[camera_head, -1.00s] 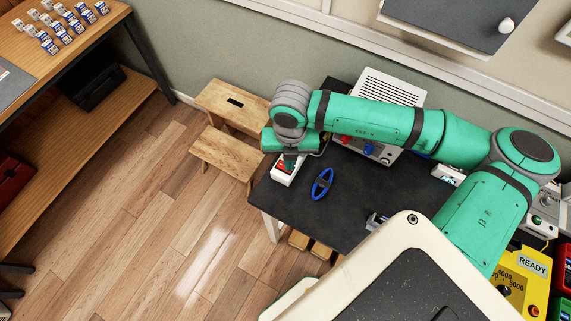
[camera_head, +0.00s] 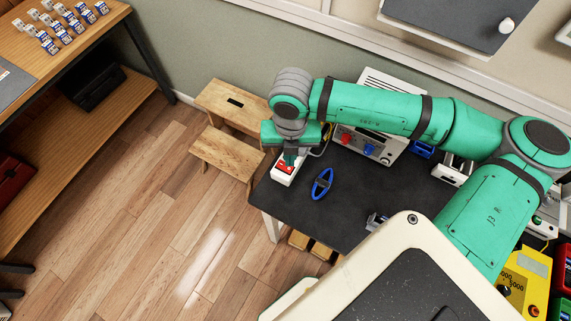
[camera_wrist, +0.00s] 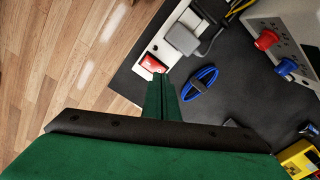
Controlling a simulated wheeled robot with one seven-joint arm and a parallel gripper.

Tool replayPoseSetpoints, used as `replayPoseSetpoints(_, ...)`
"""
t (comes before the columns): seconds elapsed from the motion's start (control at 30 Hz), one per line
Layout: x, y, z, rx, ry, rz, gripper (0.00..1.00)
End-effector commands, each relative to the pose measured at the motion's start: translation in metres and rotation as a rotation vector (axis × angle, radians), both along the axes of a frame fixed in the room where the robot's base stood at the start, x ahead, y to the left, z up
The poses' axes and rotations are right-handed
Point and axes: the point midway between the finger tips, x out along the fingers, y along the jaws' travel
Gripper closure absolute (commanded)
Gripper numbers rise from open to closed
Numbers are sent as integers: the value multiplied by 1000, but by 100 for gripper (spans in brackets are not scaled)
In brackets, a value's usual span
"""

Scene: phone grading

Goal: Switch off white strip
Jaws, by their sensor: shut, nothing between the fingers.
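The white strip (camera_head: 282,178) lies on the dark table near its left edge, with a red rocker switch (camera_head: 286,168) on its near end. In the wrist view the strip (camera_wrist: 167,47) has a grey plug (camera_wrist: 184,38) in it beyond the red switch (camera_wrist: 153,64). My gripper (camera_wrist: 161,78) is shut and empty, its fingertips right by the switch's near edge. In the head view my gripper (camera_head: 290,158) is above the strip's switch end. I cannot tell whether the tips touch the switch.
A blue cable loop (camera_head: 322,184) lies just right of the strip on the black table (camera_head: 345,205). A white device with red and blue knobs (camera_head: 368,149) stands behind. A wooden step stool (camera_head: 228,153) stands left of the table.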

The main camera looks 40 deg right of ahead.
Motion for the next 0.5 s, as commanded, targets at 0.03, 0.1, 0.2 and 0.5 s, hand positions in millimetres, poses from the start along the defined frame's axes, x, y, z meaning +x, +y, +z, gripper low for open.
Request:
replayPoseSetpoints(0.03,0,0,4,-1,0,1,100)
replayPoseSetpoints(0.1,0,0,9,-2,-1,1,100)
replayPoseSetpoints(0.2,0,0,16,-2,-1,1,100)
replayPoseSetpoints(0.5,0,0,32,-1,-1,2,100)
